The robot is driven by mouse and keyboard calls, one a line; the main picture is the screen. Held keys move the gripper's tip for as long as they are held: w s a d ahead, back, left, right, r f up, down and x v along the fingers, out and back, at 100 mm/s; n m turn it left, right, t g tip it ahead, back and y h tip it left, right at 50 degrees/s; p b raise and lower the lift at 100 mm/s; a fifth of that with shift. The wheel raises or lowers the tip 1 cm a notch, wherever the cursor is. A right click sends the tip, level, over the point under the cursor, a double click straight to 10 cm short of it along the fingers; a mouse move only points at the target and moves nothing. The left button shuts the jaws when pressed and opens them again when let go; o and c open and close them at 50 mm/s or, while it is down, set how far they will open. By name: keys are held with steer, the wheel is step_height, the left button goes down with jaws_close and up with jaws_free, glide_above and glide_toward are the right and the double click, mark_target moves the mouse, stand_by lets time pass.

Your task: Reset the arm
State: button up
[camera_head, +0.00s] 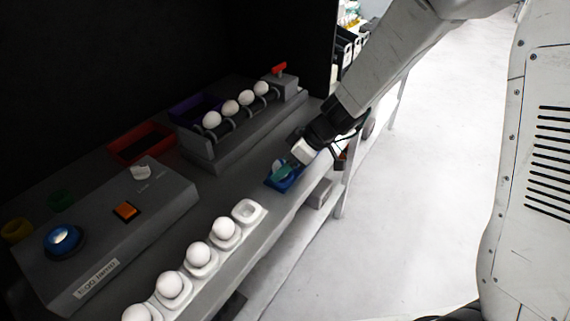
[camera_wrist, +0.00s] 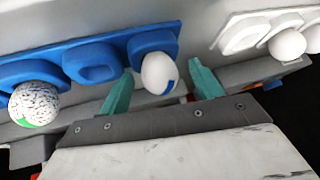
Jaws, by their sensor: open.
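My gripper (camera_wrist: 160,88) is open in the wrist view, with its two teal fingers apart. A white egg with a blue mark (camera_wrist: 158,73) stands at the end of a blue tray (camera_wrist: 95,44) and appears between the fingers; I cannot tell whether they touch it. A speckled egg with a green patch (camera_wrist: 34,102) is at the left of that tray, with an empty cup between the two. In the head view my gripper (camera_head: 284,174) reaches down at the blue tray (camera_head: 273,184) near the table's front edge, and hides most of it.
A white tray (camera_head: 252,214) holds several white eggs and has an empty cup at its far end. A grey rack (camera_head: 201,157) with several eggs stands behind. A grey box (camera_head: 97,262) has a blue button (camera_head: 62,240) and an orange button (camera_head: 125,211). Open floor lies right.

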steer(key=v, duration=0.8)
steer(key=s+d+r+m+h, duration=0.2)
steer(key=s+d+r+m, duration=0.2)
steer(key=s, duration=0.4)
steer(key=s+d+r+m+h, duration=0.2)
steer(key=s+d+r+m, duration=0.2)
steer(key=s+d, duration=0.3)
steer(key=s+d+r+m+h, duration=0.3)
steer(key=s+d, duration=0.3)
steer(key=s, duration=0.5)
steer(key=shift+r+m, duration=0.65)
steer(key=shift+m, duration=0.25)
